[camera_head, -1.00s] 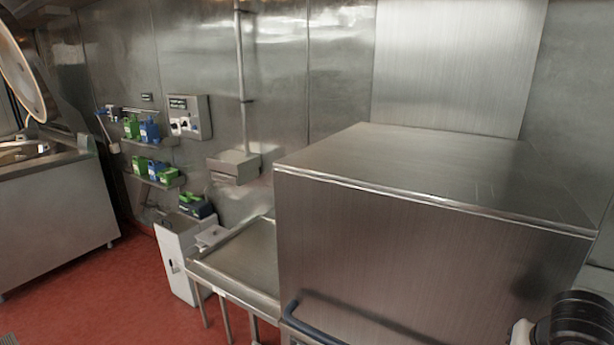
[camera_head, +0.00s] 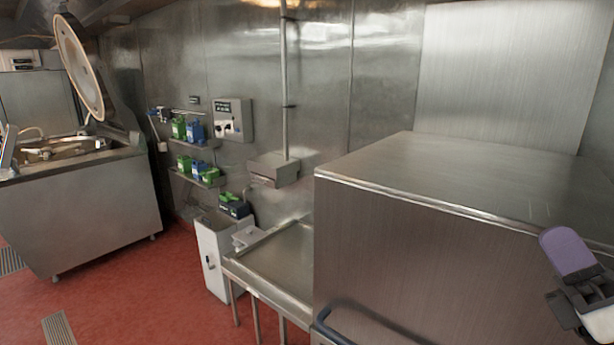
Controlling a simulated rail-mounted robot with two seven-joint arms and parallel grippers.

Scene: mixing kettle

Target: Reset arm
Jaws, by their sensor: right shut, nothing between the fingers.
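My right gripper (camera_head: 567,252) shows at the lower right edge, in front of the large steel box-shaped machine (camera_head: 420,250). Its purple finger part points up and its fingers are shut with nothing between them. My left gripper is not in view. The mixing kettle (camera_head: 85,215) stands at the left with its round lid (camera_head: 78,65) tilted up open. The kettle's inside is only partly visible.
A steel side table (camera_head: 275,262) joins the machine on its left, with a white bin (camera_head: 213,255) beside it. Wall shelves hold green and blue bottles (camera_head: 187,130). A dark bar handle (camera_head: 340,330) sticks out low on the machine. Red floor (camera_head: 140,290) is open between kettle and table.

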